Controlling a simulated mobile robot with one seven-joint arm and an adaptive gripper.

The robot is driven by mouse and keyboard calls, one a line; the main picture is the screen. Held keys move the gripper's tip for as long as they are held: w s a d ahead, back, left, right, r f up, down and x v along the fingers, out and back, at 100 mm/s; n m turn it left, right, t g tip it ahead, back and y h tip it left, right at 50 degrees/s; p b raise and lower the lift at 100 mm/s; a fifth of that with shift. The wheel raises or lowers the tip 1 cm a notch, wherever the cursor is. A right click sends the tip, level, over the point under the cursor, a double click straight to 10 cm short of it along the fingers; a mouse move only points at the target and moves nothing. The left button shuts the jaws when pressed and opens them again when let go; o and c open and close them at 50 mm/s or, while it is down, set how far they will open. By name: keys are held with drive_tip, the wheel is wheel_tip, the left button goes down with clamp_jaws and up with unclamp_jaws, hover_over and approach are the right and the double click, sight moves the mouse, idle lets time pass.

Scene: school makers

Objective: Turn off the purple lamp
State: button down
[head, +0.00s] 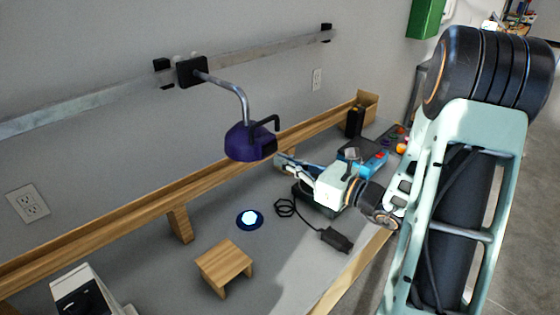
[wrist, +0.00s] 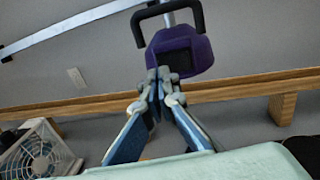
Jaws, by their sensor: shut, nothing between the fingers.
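The purple lamp (head: 250,142) hangs over the workbench on a bent metal arm from a wall mount. It has a black handle-like bar on its side. In the wrist view the lamp (wrist: 198,50) is just beyond my fingertips, with a dark square panel facing me and the black bar at its top. My gripper (head: 283,160) is shut and empty, to the lower right of the lamp in the head view. In the wrist view the fingertips (wrist: 160,76) overlap the lamp's lower left edge; I cannot tell whether they touch. Whether the lamp is lit is unclear.
On the bench (head: 200,290) lie a blue disc with a bright centre (head: 250,218), a small wooden stand (head: 224,264) and a black connector with cable (head: 336,239). A wooden ledge (head: 110,226) runs along the wall. A white fan unit (wrist: 40,153) stands lower left.

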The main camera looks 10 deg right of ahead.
drive_tip(key=s+a+b+v, duration=0.1)
drive_tip(key=a+b+v, duration=0.1)
drive_tip(key=v, duration=0.8)
drive_tip(key=shift+s+d, duration=0.15)
drive_tip(key=shift+s, duration=0.3)
